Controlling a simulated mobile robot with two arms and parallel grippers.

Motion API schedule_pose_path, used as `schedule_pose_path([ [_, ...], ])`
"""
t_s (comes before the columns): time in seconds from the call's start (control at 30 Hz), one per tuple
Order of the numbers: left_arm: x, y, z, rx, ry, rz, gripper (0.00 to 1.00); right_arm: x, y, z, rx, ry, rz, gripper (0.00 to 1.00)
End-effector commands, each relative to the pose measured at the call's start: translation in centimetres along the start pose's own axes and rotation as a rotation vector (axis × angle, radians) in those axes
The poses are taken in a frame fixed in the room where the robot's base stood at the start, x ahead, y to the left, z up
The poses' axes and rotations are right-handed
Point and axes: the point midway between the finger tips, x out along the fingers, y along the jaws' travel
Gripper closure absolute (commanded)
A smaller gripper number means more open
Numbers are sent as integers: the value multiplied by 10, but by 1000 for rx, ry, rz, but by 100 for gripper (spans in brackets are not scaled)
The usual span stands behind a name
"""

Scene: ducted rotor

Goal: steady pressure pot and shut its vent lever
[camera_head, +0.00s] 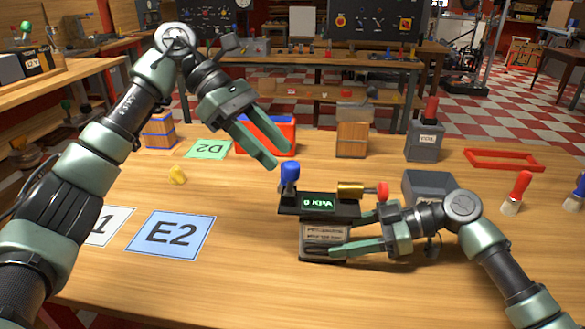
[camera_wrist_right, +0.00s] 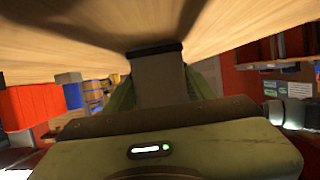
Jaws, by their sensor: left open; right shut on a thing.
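The pressure pot (camera_head: 324,236) stands upright on the wooden table, with a dark top plate and a green display reading 0 kPa. A blue-handled lever (camera_head: 289,172) stands upright at the top's left end. A brass cylinder with a red knob (camera_head: 383,189) lies across its right end. My right gripper (camera_head: 345,240) comes from the right and is shut on the pot's body below the top. The right wrist view shows the grey body (camera_wrist_right: 158,80) between its fingers. My left gripper (camera_head: 281,158) is open and empty, above and slightly left of the blue lever.
A grey open box (camera_head: 428,186) sits behind my right gripper. Behind the pot are a red and blue bin (camera_head: 283,137), a wooden block (camera_head: 351,139) and a grey canister (camera_head: 424,143). A blue E2 card (camera_head: 170,235) lies left; the table front there is clear.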

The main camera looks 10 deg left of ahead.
Motion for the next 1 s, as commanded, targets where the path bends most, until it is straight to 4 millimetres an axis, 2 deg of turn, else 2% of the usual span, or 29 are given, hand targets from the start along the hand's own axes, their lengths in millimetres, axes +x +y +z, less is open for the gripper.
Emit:
schedule_pose_path([
  [0.1, -20, 0, 0, -1, 0, 2, 52, 0, 0, 0, 1, 0, -1, 80],
  [0.3, -33, 0, 0, 0, 0, -1, 52, 0, 0, 0, 1, 0, -1, 80],
  [0.97, -34, 0, 0, 0, 0, -1, 52, 0, 0, 0, 1, 0, -1, 80],
  [1.0, -34, 0, 0, 0, 0, -1, 52, 0, 0, 0, 1, 0, -1, 34],
])
